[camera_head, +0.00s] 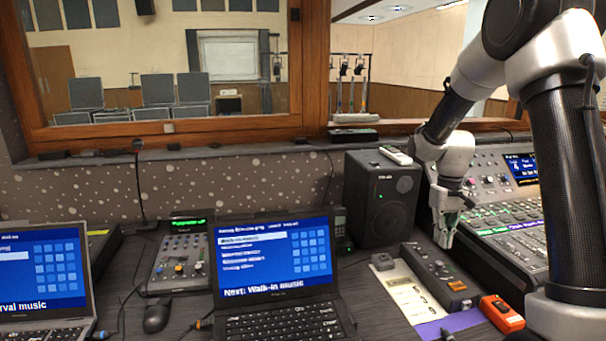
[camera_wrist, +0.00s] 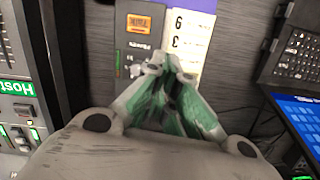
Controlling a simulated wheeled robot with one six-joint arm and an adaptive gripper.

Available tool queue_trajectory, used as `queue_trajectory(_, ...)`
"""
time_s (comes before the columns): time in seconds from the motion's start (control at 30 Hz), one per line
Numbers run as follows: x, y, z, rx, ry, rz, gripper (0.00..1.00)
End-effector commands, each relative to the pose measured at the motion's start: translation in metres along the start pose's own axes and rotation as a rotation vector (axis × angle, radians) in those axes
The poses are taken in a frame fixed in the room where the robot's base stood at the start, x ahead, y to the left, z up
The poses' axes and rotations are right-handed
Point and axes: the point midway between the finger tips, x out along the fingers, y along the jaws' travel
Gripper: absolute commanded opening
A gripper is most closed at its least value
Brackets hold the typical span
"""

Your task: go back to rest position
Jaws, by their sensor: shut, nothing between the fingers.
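My gripper (camera_head: 445,240) hangs at the end of my arm in the head view, pointing down between the black speaker and the mixing console. In the wrist view my gripper (camera_wrist: 167,66) has its fingertips together with nothing between them. The small grey fader box (camera_head: 436,277) with an orange label lies on the desk below and in front of it. The box also shows in the wrist view (camera_wrist: 131,40), just beyond the fingertips. Contact between gripper and box cannot be made out.
The mixing console (camera_head: 505,215) stands to the right and the speaker (camera_head: 382,198) to the left. A paper sheet (camera_head: 408,296), an orange device (camera_head: 501,313) and laptops (camera_head: 275,262) are on the desk. A wooden window frame (camera_head: 220,127) runs behind.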

Motion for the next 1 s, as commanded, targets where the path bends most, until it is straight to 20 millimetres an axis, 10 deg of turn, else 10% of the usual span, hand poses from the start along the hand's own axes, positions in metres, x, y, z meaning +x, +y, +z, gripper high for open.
queue_trajectory(0.3,-0.080,-0.016,0.141,0.056,0.109,0.006,0.00)
queue_trajectory(0.6,-0.110,-0.027,0.251,0.063,0.317,0.011,0.00)
queue_trajectory(1.0,-0.141,-0.031,0.281,0.051,0.523,0.016,0.00)
